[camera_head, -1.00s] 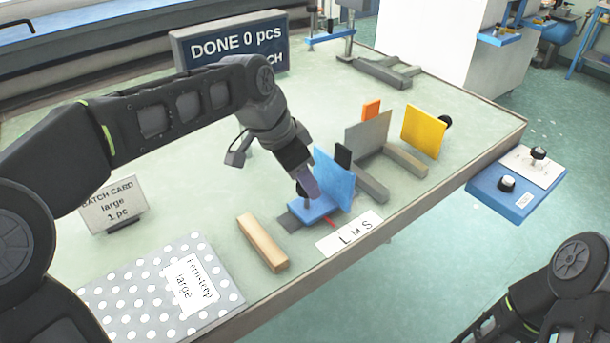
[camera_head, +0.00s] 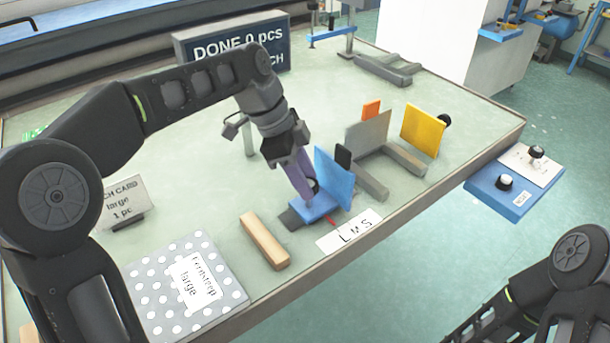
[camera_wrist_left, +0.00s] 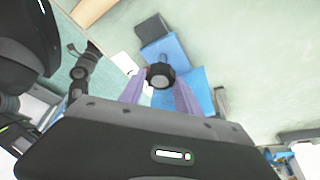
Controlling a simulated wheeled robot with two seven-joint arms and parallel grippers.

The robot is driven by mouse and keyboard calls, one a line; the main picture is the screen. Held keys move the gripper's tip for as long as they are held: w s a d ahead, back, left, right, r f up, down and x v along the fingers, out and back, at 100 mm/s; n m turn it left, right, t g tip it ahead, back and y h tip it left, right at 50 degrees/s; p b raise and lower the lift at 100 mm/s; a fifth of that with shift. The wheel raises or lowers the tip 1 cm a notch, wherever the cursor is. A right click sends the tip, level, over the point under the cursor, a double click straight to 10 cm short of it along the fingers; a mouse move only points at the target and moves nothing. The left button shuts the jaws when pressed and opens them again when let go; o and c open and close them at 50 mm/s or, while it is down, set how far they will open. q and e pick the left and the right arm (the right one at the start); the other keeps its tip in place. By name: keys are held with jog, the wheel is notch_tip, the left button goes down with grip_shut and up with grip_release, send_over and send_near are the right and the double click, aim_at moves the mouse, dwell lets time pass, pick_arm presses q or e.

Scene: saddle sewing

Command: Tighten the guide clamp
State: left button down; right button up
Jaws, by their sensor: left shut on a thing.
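The guide (camera_head: 335,180) is a blue upright plate on a blue base block (camera_head: 317,209), beside the card marked L M S (camera_head: 350,231). A red pointer (camera_head: 331,221) shows at the base's front edge. A black clamp knob (camera_wrist_left: 160,75) stands on the base in the left wrist view. My left gripper (camera_head: 307,190) reaches down to the base, its purple fingers on either side of the knob and shut on it. In the head view the fingers mostly hide the knob. My right arm shows at the lower right, but its gripper is out of view.
A grey plate (camera_head: 367,135), a yellow plate (camera_head: 423,131) and an orange block (camera_head: 371,110) stand to the right. A blue control box (camera_head: 515,185) sits at the right edge.

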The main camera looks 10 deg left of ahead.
pick_arm(q)
jog(key=c, duration=0.9)
grip_release()
jog(key=shift+o, duration=0.2)
jog(key=shift+r, duration=0.15)
jog(key=shift+a+r, duration=0.2)
jog(key=shift+r, duration=0.1)
jog(key=p+v, duration=0.2)
jog(key=v, duration=0.5)
jog(key=shift+p, duration=0.35)
